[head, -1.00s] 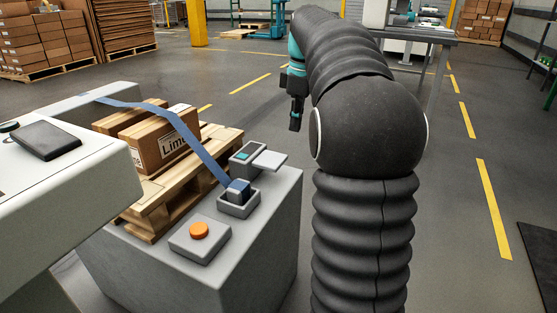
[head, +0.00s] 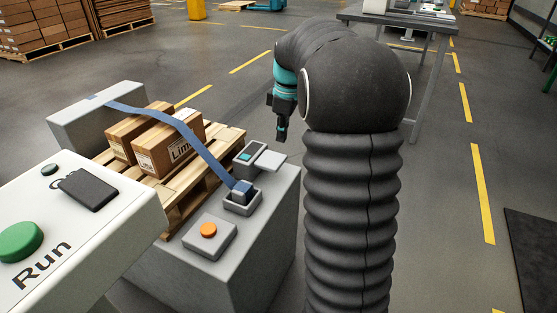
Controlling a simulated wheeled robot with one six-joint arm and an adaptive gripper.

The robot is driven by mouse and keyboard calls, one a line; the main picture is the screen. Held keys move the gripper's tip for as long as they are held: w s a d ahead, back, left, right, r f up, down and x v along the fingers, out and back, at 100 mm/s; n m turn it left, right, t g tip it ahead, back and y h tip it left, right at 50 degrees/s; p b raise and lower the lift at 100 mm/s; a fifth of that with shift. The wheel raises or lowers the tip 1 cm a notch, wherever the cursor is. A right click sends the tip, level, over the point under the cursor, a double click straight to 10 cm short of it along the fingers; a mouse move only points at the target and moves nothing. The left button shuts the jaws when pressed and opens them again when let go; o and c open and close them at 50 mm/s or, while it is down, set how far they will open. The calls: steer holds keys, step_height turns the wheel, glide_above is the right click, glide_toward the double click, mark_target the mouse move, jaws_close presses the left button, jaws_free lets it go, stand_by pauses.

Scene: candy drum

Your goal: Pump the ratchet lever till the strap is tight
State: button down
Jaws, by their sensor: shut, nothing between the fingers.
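A blue strap (head: 192,138) runs from the far grey block, over two cardboard boxes, down to a blue ratchet (head: 242,187) in a grey housing on the near grey block. A small grey unit with a teal top (head: 248,156) and a pale flat plate (head: 269,161) sits just behind the ratchet; I cannot tell which part is the lever. The strap looks raised over the boxes. My gripper (head: 282,135) is shut and empty, pointing down, above and to the right of the pale plate, apart from it.
The boxes (head: 168,146) stand on a wooden pallet (head: 190,185). An orange button (head: 208,230) is on the near block. A white console (head: 110,210) with a green Run button (head: 20,242) and a black device (head: 90,190) fills the left. A grey table (head: 400,20) stands behind; floor at right is mostly clear.

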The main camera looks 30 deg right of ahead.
mark_target(281, 162)
steer(key=shift+f, duration=0.1)
steer(key=f+b, duration=0.6)
steer(key=shift+w+a+f, duration=0.2)
steer(key=shift+a+f, duration=0.1)
steer(key=shift+f, duration=0.1)
stand_by(0.4)
steer(key=shift+f+b, duration=1.15)
steer(key=shift+f, duration=1)
steer(key=shift+s+d+r, duration=0.1)
steer(key=shift+d+r, duration=0.05)
steer(key=shift+r, duration=0.15)
steer(key=shift+s+d+r+p, duration=0.2)
steer(key=shift+s+d+p, duration=0.1)
steer(key=shift+s+d, duration=0.2)
steer(key=shift+s+d+r+p, duration=0.2)
steer(key=shift+s+d+p, duration=0.05)
steer(key=shift+s+d, duration=0.25)
